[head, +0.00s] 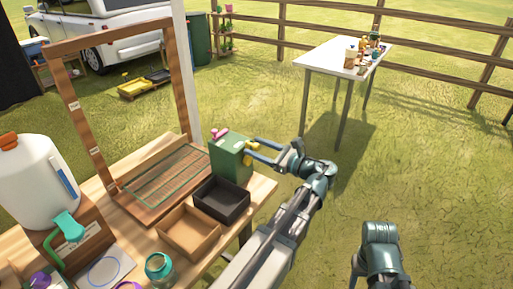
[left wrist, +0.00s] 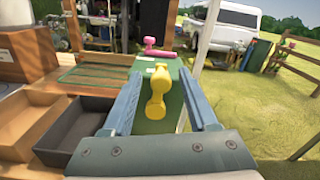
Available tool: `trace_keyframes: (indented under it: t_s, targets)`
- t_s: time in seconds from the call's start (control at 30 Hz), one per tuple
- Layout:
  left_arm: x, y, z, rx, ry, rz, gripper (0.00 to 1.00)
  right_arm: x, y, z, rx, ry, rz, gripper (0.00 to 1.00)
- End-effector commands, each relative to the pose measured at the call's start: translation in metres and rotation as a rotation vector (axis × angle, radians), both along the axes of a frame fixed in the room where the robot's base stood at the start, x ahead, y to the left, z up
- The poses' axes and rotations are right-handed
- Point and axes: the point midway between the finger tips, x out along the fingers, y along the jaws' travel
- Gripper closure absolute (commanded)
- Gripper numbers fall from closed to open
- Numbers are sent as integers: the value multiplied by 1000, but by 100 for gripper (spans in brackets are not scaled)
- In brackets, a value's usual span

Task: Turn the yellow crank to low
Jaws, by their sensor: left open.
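The yellow crank (head: 251,145) is on the side of a green box (head: 229,160) at the table's right end. In the left wrist view the crank (left wrist: 157,92) shows as a yellow handle with a knob at each end, standing roughly upright and slightly tilted. My left gripper (head: 252,149) is open at the box's side. In the wrist view its fingers (left wrist: 161,80) are on either side of the crank with visible gaps, so it does not grip it. I cannot read any low mark. Part of my right arm shows at lower right, with no fingers visible.
A pink handle (head: 217,133) is on top of the box. A black tray (head: 222,201) and a brown tray (head: 188,232) are beside it, with a wooden frame (head: 71,130) behind. Open grass lies to the right; a white table (head: 325,60) stands farther off.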

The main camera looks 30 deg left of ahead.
Motion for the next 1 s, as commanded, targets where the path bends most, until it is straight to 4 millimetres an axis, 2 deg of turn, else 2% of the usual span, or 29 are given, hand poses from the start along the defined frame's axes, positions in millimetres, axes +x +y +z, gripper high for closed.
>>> trace_keyframes:
  t_s: [0.17, 0.4, 0.6, 0.8, 1.0]
  targets:
    - [-1, -29, 0, 0, 0, -4, 41, 0, 0, 0, 0, 0, 0, 50]
    - [-5, -82, 0, 0, 0, -5, 41, 0, 0, 0, 0, 0, 0, 50]
    - [-8, -115, 0, 0, 0, -3, 41, 0, 0, 0, 0, 0, 0, 50]
    - [-10, -132, 0, 0, 0, -1, 41, 0, 0, 0, 0, 0, 0, 50]
    - [-11, -134, 0, 0, 0, 0, 41, 0, 0, 0, 0, 0, 0, 50]
